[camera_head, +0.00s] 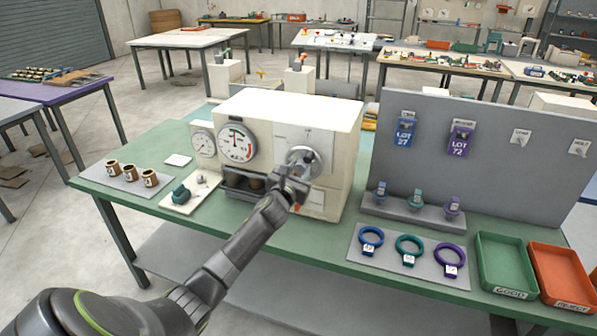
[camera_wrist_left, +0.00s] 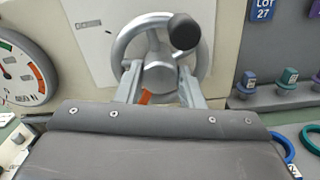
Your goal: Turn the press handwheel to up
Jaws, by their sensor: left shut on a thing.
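The press (camera_head: 330,120) is a cream box on the green table, with dials on its front left. Its handwheel (camera_head: 304,160) is a grey spoked wheel on the right part of the front. In the left wrist view the handwheel (camera_wrist_left: 127,42) shows close up, with a black knob (camera_wrist_left: 184,32) at its upper right. My left gripper (camera_head: 297,177) is at the lower part of the wheel. Its two fingers (camera_wrist_left: 158,84) straddle the hub and lower rim, shut on the wheel. The exact contact is partly hidden. My right gripper is not in view.
A grey panel (camera_head: 490,140) with hanging lot tags stands right of the press. Coloured rings, a green tray (camera_head: 507,262) and an orange tray (camera_head: 562,272) lie at the right front. Brown cups (camera_head: 130,172) and a teal part (camera_head: 181,194) sit at left.

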